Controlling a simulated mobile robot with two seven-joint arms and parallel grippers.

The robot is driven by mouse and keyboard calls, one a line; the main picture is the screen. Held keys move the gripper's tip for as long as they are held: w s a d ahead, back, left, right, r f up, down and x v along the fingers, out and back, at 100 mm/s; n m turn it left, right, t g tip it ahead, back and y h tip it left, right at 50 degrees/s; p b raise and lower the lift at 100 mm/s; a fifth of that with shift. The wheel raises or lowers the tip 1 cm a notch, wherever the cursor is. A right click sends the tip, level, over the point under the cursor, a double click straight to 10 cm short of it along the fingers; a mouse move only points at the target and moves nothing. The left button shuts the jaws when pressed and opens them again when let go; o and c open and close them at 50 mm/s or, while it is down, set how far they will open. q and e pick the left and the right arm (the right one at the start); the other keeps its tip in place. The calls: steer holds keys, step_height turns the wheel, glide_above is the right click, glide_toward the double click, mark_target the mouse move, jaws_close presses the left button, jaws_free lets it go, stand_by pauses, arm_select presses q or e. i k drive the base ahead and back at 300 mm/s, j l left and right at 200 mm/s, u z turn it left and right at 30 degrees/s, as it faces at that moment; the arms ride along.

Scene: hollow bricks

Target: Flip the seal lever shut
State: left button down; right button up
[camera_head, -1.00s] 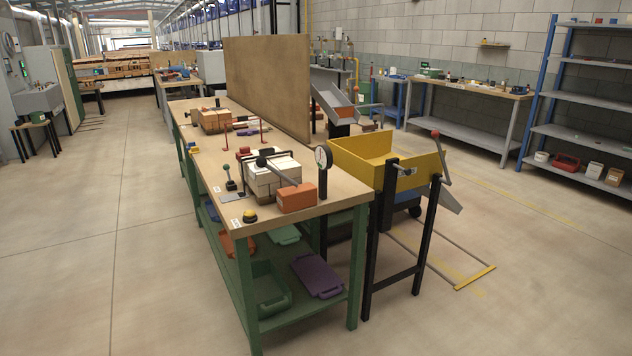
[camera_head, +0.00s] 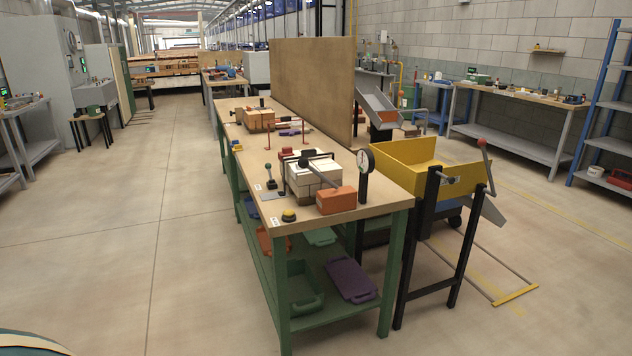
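Several levers show, and I cannot tell by looks which is the seal lever. A dark-handled lever (camera_head: 318,174) slants across a stack of pale bricks (camera_head: 303,182) on the workbench (camera_head: 263,150). A red-knobbed lever (camera_head: 484,158) rises at the right side of the yellow hopper (camera_head: 402,177). Neither of my grippers is in view.
An orange brick (camera_head: 337,200), a dial gauge (camera_head: 365,172) and a yellow button (camera_head: 289,215) are near the bench's front edge. Trays (camera_head: 350,280) fill the lower shelf. The floor left of the bench (camera_head: 190,225) is clear.

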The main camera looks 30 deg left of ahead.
mark_target(267, 166)
steer(key=i+j, duration=0.1)
steer(key=j, duration=0.3)
steer(key=i+j+u, duration=0.15)
steer(key=j, duration=0.3)
steer(key=i+j, duration=0.1)
steer(key=j, duration=0.3)
steer(key=i+j+u, duration=0.15)
steer(key=j, duration=0.25)
steer(key=i+j, duration=0.15)
steer(key=j, duration=0.2)
steer(key=i+j+u, duration=0.1)
steer(key=j, duration=0.3)
steer(key=i+j+u, duration=0.1)
steer(key=i+j, duration=0.15)
steer(key=j, duration=0.1)
